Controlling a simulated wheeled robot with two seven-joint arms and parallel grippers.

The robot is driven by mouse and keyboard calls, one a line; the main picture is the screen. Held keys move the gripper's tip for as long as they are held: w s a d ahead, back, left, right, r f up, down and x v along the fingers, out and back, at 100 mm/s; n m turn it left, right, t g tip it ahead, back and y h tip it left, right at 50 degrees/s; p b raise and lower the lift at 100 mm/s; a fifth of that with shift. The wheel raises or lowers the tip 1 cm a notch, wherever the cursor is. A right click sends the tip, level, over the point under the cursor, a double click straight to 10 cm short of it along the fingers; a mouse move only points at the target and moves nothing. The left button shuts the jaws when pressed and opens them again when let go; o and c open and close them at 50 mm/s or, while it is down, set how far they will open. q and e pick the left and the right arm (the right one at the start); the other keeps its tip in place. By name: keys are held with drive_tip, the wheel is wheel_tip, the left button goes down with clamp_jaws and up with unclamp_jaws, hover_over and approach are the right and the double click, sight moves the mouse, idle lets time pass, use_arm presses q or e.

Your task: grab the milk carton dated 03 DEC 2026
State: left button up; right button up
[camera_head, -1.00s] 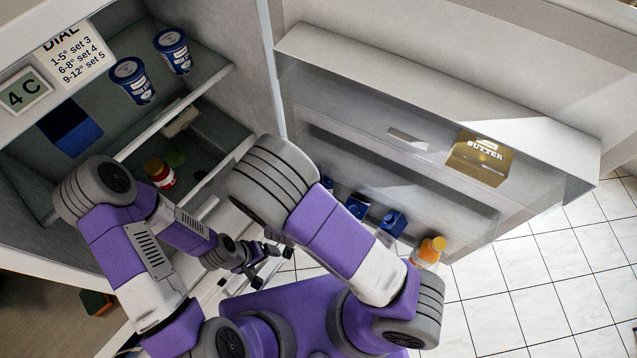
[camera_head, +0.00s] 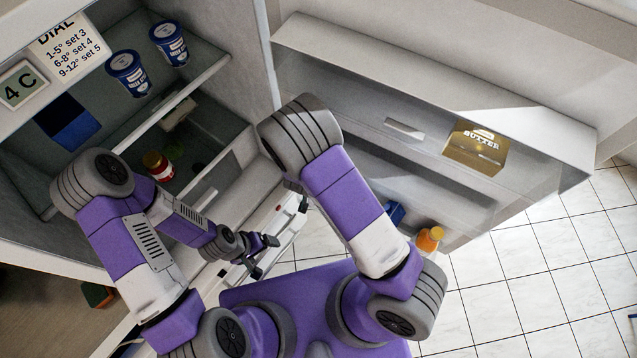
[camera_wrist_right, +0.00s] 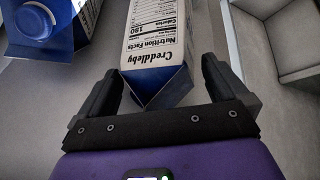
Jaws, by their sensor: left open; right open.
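No date is readable on either. In the head view a blue carton top (camera_head: 394,213) shows in the door's lower shelf; my right arm hides other cartons and most of its gripper. My left gripper (camera_head: 263,256) is open and empty before the fridge.
An orange-capped bottle (camera_head: 429,239) stands beside the blue carton in the door. A butter box (camera_head: 475,149) sits in the upper door shelf. Blue tubs (camera_head: 128,74) and a red-lidded jar (camera_head: 159,166) stand inside the fridge. Tiled floor lies clear at right.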

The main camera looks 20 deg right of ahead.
drive_tip(key=c, duration=1.8)
clamp_jaws()
drive_tip(key=shift+a+r, duration=0.1)
drive_tip(key=shift+r, duration=0.1)
